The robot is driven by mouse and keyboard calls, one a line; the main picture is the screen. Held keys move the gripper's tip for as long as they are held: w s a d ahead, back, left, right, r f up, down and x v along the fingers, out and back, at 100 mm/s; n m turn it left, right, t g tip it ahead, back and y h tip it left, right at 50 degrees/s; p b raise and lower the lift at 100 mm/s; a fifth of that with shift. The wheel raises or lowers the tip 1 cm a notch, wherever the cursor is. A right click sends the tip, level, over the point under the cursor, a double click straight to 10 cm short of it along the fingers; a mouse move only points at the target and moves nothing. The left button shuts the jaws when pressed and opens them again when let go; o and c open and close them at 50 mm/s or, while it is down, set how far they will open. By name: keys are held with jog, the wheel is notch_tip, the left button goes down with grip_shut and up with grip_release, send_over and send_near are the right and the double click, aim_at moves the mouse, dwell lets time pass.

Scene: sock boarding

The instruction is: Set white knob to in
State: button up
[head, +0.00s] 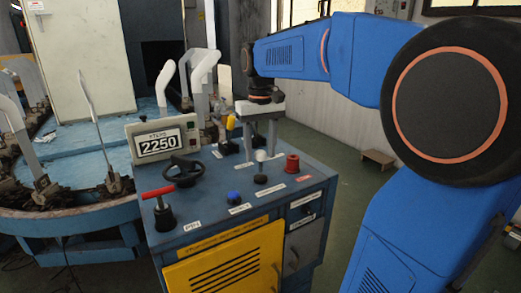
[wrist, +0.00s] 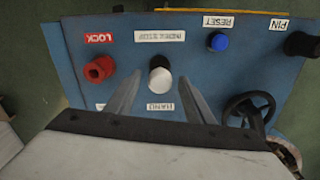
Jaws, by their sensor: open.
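The white knob (head: 261,156) stands on the blue console top, on a dark base. In the wrist view the white knob (wrist: 160,79) shows from above, with its round cap toward me and a dark collar beside it. My gripper (head: 260,148) points down over the console and is open. In the wrist view its two grey fingers reach down on either side of the knob (wrist: 160,92), with gaps on both sides. I see no contact. How far the knob is pushed in or pulled out is hard to tell.
A red knob (head: 292,163) stands right of the white knob. A blue button (head: 233,197), a black handwheel (head: 184,171) and a red T-handle (head: 160,208) stand to the left. A display (head: 160,142) reads 2250. A yellow-topped lever (head: 230,124) stands behind.

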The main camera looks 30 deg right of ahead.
aim_at(260, 152)
jog(key=shift+c, duration=0.6)
grip_shut()
jog(key=shift+f, duration=1.5)
jog(key=shift+o, duration=0.6)
grip_release()
notch_tip(260, 152, up, 17)
jog(key=shift+r, duration=0.2)
